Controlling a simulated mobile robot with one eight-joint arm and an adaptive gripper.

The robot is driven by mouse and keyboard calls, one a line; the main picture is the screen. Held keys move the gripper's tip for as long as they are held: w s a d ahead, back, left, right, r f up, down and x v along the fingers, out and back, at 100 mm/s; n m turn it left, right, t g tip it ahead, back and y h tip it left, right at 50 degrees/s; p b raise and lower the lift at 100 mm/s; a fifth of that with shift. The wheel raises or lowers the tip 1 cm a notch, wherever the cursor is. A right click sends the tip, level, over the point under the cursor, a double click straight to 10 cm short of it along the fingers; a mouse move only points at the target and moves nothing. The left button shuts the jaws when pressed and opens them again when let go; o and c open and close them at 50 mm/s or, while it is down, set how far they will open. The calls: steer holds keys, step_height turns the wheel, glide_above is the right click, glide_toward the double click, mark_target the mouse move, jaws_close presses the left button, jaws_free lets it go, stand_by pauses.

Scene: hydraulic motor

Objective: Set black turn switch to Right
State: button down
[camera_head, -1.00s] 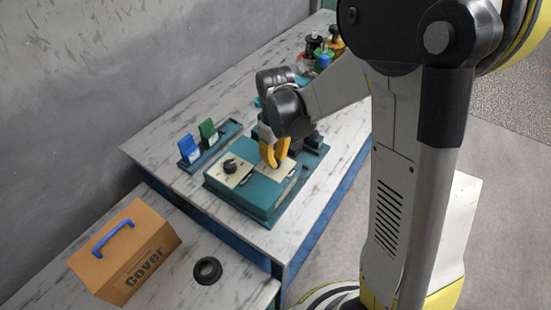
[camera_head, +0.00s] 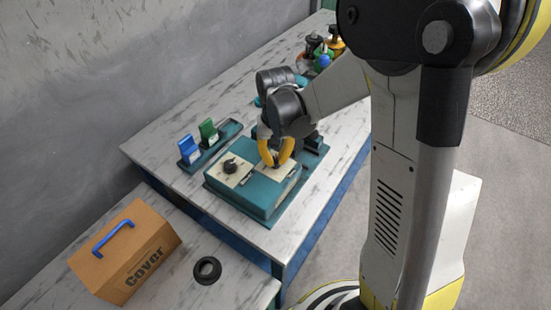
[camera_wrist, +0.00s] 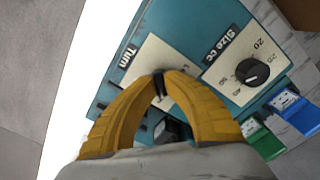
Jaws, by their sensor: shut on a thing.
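The teal control box (camera_head: 262,205) stands on the marbled table, with pale plates on its top. In the wrist view, a pale plate marked "Turn" (camera_wrist: 138,68) carries the black turn switch (camera_wrist: 159,88). Only a small dark part of the switch shows between my yellow fingertips, so its setting cannot be read. My gripper (camera_wrist: 162,77) is shut on it; in the head view my gripper (camera_head: 274,163) is low over the plate and hides the switch.
A black round knob (camera_wrist: 252,72) sits on the plate marked "Size cc". Blue (camera_head: 189,148) and green (camera_head: 209,132) pieces stand in a holder behind the box. An orange "Cover" box (camera_head: 128,255) and black ring (camera_head: 207,270) are on the nearer table.

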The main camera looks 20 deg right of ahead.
mark_target(276, 159)
stand_by(0.5)
steer(key=c, duration=1.5)
jaws_free()
step_height(276, 159, up, 12)
steer(key=s+r+t, duration=0.1)
steer(key=s+t, duration=0.1)
steer(key=s, duration=0.2)
steer(key=s+r+n+t, duration=0.1)
steer(key=s+t, duration=0.1)
steer(key=s, duration=0.3)
steer(key=s+r+t, duration=0.2)
steer(key=s+t, duration=0.1)
steer(key=s, duration=0.2)
steer(key=shift+s+n, duration=0.1)
steer(key=shift+n, duration=0.3)
